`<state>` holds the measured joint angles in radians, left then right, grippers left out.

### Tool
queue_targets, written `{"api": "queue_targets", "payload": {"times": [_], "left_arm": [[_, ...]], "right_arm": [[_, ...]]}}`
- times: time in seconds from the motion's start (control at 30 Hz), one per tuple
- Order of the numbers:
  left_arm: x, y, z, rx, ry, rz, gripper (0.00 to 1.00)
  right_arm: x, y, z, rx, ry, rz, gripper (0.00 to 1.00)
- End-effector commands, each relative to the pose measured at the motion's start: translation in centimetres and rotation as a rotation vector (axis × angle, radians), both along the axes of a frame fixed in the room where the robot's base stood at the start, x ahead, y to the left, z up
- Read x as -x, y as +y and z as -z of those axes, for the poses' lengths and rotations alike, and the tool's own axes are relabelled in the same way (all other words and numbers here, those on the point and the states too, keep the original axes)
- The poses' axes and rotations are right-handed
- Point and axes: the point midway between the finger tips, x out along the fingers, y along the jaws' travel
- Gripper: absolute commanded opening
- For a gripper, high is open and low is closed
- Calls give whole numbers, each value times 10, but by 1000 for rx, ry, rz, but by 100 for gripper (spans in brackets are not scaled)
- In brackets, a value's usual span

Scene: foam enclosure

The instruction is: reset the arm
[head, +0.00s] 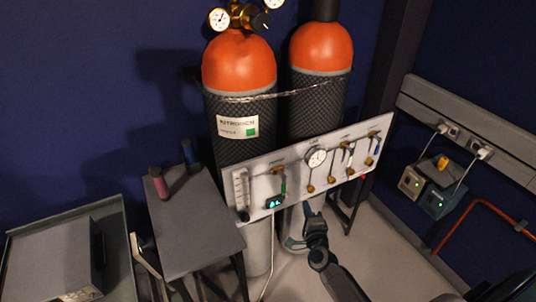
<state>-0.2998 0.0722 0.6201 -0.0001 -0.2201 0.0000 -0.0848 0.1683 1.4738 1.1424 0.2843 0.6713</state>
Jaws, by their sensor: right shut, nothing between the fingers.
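My right arm comes in from the bottom right. Its dark right gripper (309,212) is shut and empty, just in front of the lower edge of the white gas panel (262,192). I cannot tell whether it touches the panel.
Two orange-topped gas cylinders (240,64) stand chained behind the panel. A small grey table (190,225) with a red and a blue cylindrical item is left of it. A grey tray (118,222) holding a box is at the bottom left. Open floor (385,262) lies right of my arm.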

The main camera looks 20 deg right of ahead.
Motion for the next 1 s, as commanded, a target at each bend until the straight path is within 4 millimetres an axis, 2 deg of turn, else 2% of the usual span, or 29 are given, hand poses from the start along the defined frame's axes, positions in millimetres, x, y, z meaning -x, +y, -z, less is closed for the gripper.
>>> {"api": "queue_targets", "payload": {"times": [0.13,0.23,0.27,0.37,0.4,0.47,0.5,0.57,0.6,0.67,0.7,0.77,0.9,1.0], "left_arm": [[0,3,0,-3,0,1,59],[0,5,1,-5,0,1,59],[0,6,1,-6,0,2,59],[0,8,2,-8,0,2,59],[0,8,3,-9,0,3,59],[0,8,3,-9,0,3,59],[0,8,4,-9,0,3,59],[0,8,5,-9,0,3,59],[0,8,5,-9,0,3,59],[0,8,6,-9,0,3,59],[0,8,6,-9,0,3,59],[0,8,7,-9,0,3,59],[0,8,9,-8,0,2,59],[0,8,10,-8,0,2,59]], "right_arm": [[1,0,4,9,9,-3,0],[9,3,28,67,70,-21,0],[13,4,40,97,100,-32,0],[36,11,98,239,247,-92,0],[49,14,124,306,316,-126,0],[73,20,165,406,423,-186,0],[89,23,191,470,490,-229,0],[117,28,228,563,591,-299,0],[138,31,251,622,655,-350,0],[169,35,284,705,749,-429,0],[193,37,305,759,809,-486,0],[229,41,334,834,896,-575,0],[320,48,391,992,1080,-808,0],[385,51,420,1088,1187,-982,0]]}}
